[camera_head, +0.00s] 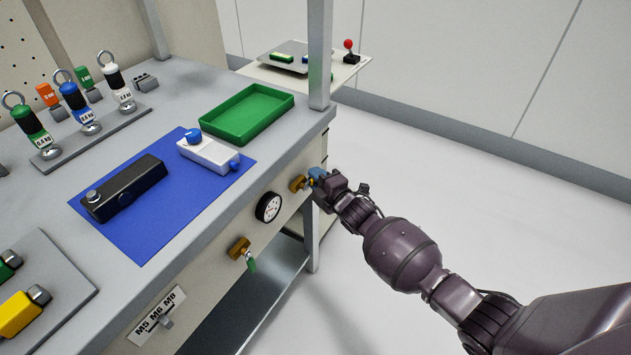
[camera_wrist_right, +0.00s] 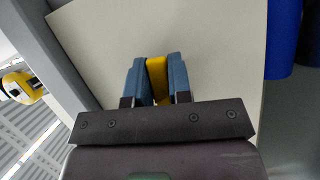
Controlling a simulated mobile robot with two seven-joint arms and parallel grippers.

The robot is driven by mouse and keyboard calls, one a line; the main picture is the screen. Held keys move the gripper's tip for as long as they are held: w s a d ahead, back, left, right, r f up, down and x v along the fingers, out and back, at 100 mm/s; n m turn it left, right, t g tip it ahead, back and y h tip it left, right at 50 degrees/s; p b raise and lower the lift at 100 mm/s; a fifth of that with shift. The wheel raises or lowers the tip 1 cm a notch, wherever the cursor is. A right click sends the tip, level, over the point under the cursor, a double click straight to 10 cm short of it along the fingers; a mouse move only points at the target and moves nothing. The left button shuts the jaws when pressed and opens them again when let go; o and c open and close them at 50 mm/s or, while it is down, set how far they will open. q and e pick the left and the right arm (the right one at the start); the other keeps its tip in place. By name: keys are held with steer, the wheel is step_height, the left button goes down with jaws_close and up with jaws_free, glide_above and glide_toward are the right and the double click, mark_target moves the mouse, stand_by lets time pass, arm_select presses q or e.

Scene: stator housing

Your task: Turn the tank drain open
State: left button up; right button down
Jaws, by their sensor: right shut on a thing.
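A brass valve (camera_head: 298,183) sits on the bench's front panel, right of the round gauge. My right gripper (camera_head: 316,174) is at this valve, its blue fingers close against it. In the right wrist view my right gripper (camera_wrist_right: 156,70) is shut on a yellow handle (camera_wrist_right: 157,80), which fills the gap between the fingers. A second brass valve (camera_head: 239,248) with a green handle (camera_head: 251,264) hanging down is on the same panel, left of the gauge. No readable label tells which valve is the tank drain. My left gripper is not in view.
The round gauge (camera_head: 268,207) lies between the valves. A grey upright post (camera_head: 319,55) rises at the bench corner. On the bench are a green tray (camera_head: 291,98) and a blue mat (camera_head: 150,245) with two devices. The floor to the right is clear.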

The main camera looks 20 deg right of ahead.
steer(key=shift+r+n, duration=0.2)
steer(key=shift+n, duration=0.4)
steer(key=shift+r+t, duration=0.15)
steer(key=shift+t, duration=0.15)
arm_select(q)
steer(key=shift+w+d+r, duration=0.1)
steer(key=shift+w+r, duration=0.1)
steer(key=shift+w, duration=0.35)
arm_select(e)
steer(key=shift+n, duration=0.3)
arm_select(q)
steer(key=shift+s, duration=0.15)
arm_select(e)
steer(key=c, duration=1)
jaws_free()
steer(key=shift+c, duration=0.2)
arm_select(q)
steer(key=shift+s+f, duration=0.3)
